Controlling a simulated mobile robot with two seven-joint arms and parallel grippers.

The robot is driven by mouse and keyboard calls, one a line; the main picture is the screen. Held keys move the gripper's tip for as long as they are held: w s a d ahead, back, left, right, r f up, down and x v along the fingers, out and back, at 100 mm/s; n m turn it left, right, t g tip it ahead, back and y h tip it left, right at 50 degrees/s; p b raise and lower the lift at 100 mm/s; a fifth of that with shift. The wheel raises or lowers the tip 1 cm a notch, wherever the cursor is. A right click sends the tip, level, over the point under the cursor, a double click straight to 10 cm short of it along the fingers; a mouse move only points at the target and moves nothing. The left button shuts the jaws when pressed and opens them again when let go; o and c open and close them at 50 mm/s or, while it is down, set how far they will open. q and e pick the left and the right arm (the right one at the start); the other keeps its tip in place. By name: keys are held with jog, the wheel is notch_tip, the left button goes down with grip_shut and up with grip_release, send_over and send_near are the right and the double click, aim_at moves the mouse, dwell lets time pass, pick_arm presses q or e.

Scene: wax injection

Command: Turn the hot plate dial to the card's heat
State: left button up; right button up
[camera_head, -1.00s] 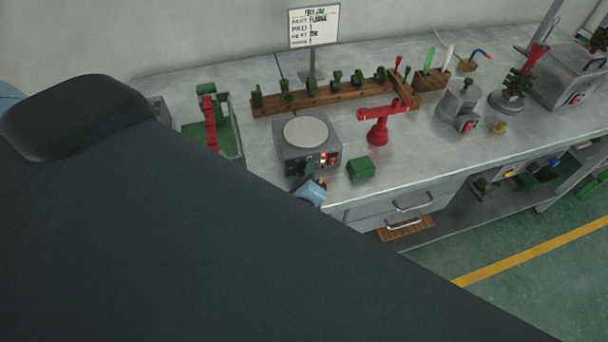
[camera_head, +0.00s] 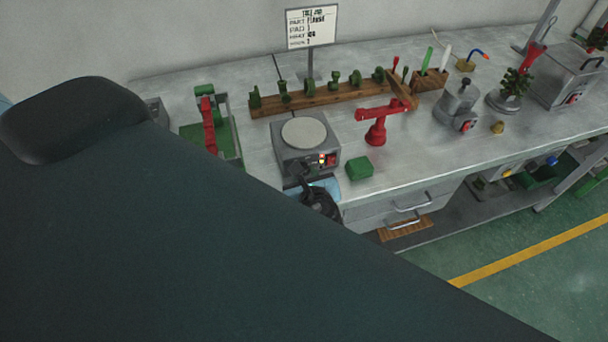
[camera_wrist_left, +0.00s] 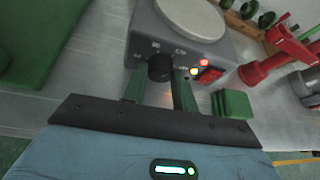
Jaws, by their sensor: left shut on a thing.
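The hot plate (camera_head: 287,158) is a grey box with a round pale top, standing near the bench's front edge. In the left wrist view its front (camera_wrist_left: 219,55) carries a black dial (camera_wrist_left: 160,68), small printed marks around it, lit lamps and a red switch. My left gripper (camera_wrist_left: 160,78) has its two green fingers on either side of the dial and is shut on it. In the head view the left gripper (camera_head: 303,178) is at the plate's front; the dial is hidden there. The white card (camera_head: 312,27) stands behind; its heat line is too blurred to read surely. My right gripper is out of view.
A green block (camera_head: 360,168) lies just right of the hot plate, and a red stand (camera_head: 376,130) is behind it. A wooden rack (camera_head: 320,97) with green parts runs along the back. My own dark arm link covers the lower left.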

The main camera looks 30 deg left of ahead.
pick_arm(q)
jog(key=m+g+y, duration=0.1)
jog(key=m+g, duration=0.1)
jog(key=m+y, duration=0.1)
jog(key=m, duration=0.1)
jog(key=shift+w+d+g+y, duration=0.25)
jog(key=shift+w+g+y, duration=0.05)
jog(key=shift+g, duration=0.1)
jog(key=m+g+y, duration=0.1)
jog(key=m, duration=0.1)
jog(key=m+y, duration=0.1)
jog(key=m, duration=0.1)
jog(key=shift+w+d+f+g+y, duration=0.1)
jog(key=shift+f+g+y, duration=0.1)
jog(key=shift+g+y, duration=0.15)
dwell(0.4)
jog(key=o, duration=1)
jog(key=shift+c, duration=0.2)
jog(key=v, duration=0.7)
jog(key=shift+d, duration=0.35)
jog(key=shift+r, duration=0.15)
